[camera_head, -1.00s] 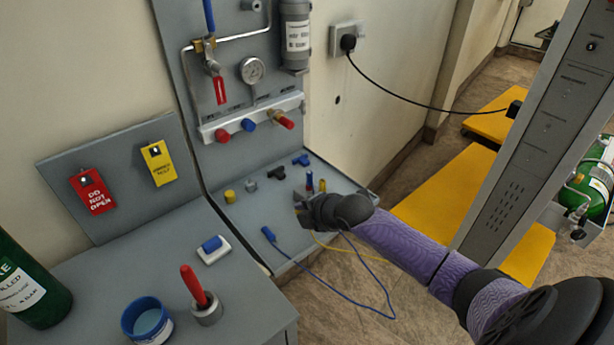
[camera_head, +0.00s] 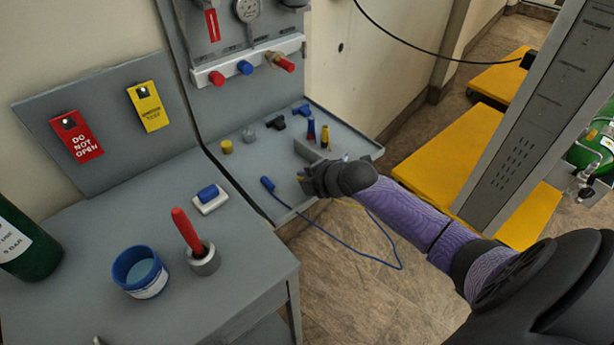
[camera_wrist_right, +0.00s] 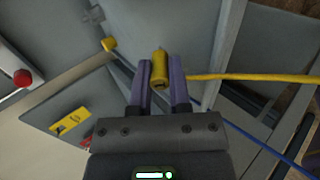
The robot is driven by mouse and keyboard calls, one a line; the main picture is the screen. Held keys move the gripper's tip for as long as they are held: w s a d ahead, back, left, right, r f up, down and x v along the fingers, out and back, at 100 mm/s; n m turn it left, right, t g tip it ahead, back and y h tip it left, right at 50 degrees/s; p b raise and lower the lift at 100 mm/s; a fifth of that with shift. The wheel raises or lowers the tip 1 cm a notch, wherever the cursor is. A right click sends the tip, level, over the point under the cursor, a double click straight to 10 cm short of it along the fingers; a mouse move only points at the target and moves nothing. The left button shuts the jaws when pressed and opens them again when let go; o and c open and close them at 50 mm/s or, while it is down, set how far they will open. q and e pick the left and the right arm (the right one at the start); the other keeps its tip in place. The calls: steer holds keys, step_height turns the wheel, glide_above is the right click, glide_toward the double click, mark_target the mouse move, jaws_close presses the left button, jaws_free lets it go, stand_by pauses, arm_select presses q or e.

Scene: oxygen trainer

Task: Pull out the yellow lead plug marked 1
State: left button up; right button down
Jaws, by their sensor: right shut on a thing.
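The yellow lead plug (camera_wrist_right: 159,70) is between the fingers of my right gripper (camera_wrist_right: 160,88), which is shut on it. Its pin end points away from the gripper, and its yellow lead (camera_wrist_right: 250,77) runs to the right. I cannot read a number on it. In the head view my right gripper (camera_head: 304,184) is over the front edge of the grey shelf (camera_head: 262,168), and its wrist hides most of the plug. My left gripper is not in view.
A blue plug (camera_head: 267,184) lies on the shelf, its blue lead (camera_head: 340,250) hanging past the edge. A yellow knob (camera_head: 226,146) and dark fittings stand behind. A blue tub (camera_head: 140,270) and a red-handled tool (camera_head: 190,232) are on the bench at left.

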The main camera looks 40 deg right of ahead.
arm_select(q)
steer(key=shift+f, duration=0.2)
arm_select(e)
steer(key=shift+f, duration=0.3)
steer(key=shift+c, duration=2.4)
jaws_free()
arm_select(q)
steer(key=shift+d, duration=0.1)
arm_select(e)
steer(key=shift+f, duration=0.1)
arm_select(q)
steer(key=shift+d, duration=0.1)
arm_select(e)
steer(key=shift+s, duration=0.15)
arm_select(q)
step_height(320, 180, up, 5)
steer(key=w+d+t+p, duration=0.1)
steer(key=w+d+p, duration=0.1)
steer(key=p, duration=0.3)
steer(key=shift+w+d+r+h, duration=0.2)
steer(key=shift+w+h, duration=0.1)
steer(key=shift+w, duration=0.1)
arm_select(e)
steer(key=v, duration=0.9)
steer(key=shift+s+r, duration=0.15)
steer(key=shift+r, duration=0.3)
